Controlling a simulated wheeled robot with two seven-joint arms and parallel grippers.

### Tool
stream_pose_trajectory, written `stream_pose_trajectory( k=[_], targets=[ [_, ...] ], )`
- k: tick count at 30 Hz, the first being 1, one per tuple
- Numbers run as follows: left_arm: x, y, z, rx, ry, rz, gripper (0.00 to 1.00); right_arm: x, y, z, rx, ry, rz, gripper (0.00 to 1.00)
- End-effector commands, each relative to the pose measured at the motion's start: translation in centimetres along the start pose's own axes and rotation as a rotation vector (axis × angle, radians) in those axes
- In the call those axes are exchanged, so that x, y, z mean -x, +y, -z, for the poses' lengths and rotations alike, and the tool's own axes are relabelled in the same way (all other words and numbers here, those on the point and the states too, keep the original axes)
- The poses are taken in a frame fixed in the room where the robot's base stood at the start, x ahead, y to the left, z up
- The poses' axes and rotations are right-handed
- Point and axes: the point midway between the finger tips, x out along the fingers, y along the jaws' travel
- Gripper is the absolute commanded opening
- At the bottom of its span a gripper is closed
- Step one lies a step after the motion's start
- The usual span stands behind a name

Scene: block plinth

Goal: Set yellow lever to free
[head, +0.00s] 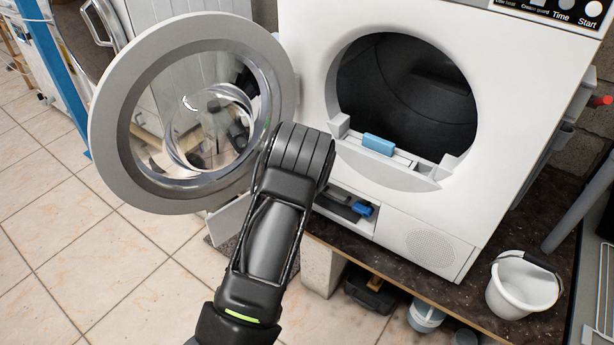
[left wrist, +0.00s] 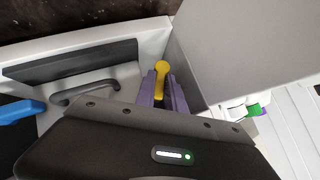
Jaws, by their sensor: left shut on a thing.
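The yellow lever (left wrist: 161,70) shows in the left wrist view, inside an open compartment low on the white dryer (head: 425,235). My left gripper (left wrist: 163,92) has purple fingers, one on each side of the lever, and is shut on it. Part of the lever is hidden between the fingers and behind the gripper body. In the head view my forearm hides the gripper and the lever. My right gripper is in neither view.
The round dryer door (head: 110,125) stands open at left. A blue handle (head: 362,209) sits in the lower compartment, beside a dark grip (left wrist: 90,88). A blue-tabbed filter (head: 378,144) lies at the drum opening. A white bucket (head: 522,285) stands at right.

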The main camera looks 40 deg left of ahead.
Motion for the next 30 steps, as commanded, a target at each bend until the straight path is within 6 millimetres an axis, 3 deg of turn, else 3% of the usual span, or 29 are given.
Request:
stream_pose_trajectory(
  k=[1, 12, 30],
  targets=[
    [0.2, -0.9, 0.2, 0.036, 0.002, -0.019, 0.0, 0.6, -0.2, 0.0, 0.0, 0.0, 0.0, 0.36],
    [0.0, -1.4, -0.1, 0.178, 0.002, -0.167, 0.0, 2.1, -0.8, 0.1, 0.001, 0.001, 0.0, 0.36],
    [-0.2, -1.1, -0.2, 0.215, 0.0, -0.212, 0.0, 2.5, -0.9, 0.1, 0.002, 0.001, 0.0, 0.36]
  ],
)
